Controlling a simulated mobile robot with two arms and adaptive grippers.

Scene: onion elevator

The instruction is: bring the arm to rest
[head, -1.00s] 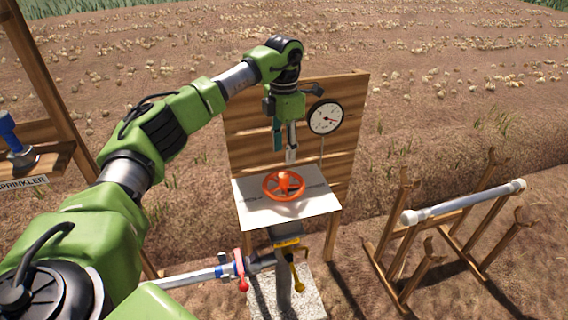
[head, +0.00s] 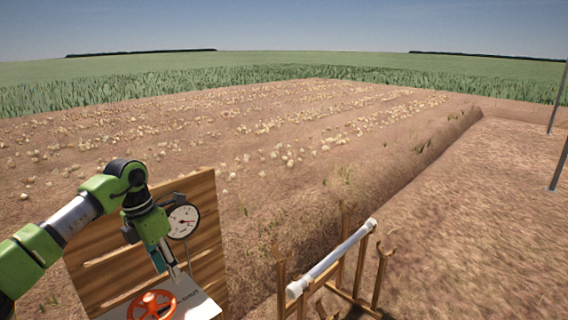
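My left arm comes in from the left and bends down at the green wrist (head: 150,222). My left gripper (head: 179,273) points down in front of the wooden board, just above and to the right of the orange handwheel (head: 152,306). It appears apart from the wheel, with nothing visible hanging from it. Its fingers are small and seen edge-on, so their opening is unclear. The wheel sits on a white plate (head: 199,305), cut off by the bottom edge. My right gripper is out of view.
A round white gauge (head: 183,221) is fixed to the slatted wooden board (head: 105,262) close beside my wrist. A white pipe (head: 330,260) lies on a wooden rack at the lower right. Onion rows spread beyond; bare soil lies right. Thin grey posts (head: 556,105) stand far right.

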